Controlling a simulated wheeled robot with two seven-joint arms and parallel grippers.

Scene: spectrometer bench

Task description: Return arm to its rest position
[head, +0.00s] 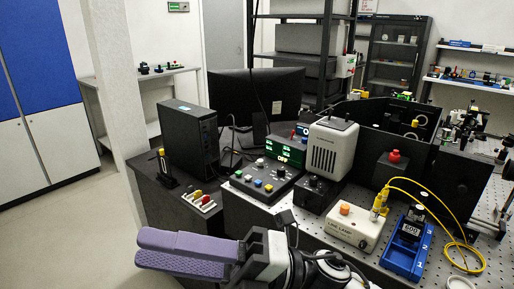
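My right gripper (137,247) is at the bottom of the head view, with two long purple fingers pointing left. The fingers lie close together in the picture, one behind the other, and I cannot tell whether there is a gap between them. Nothing shows held in them. The gripper is in front of the bench, over the floor side in the picture. My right arm comes in from the bottom middle. My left gripper is not in view.
The bench holds a black computer tower (190,145), a monitor (255,97), a button panel (265,181), a line lamp box (354,226) with a yellow cable, and a blue holder (407,255). A white pillar (115,90) stands left. Floor (70,235) at left is clear.

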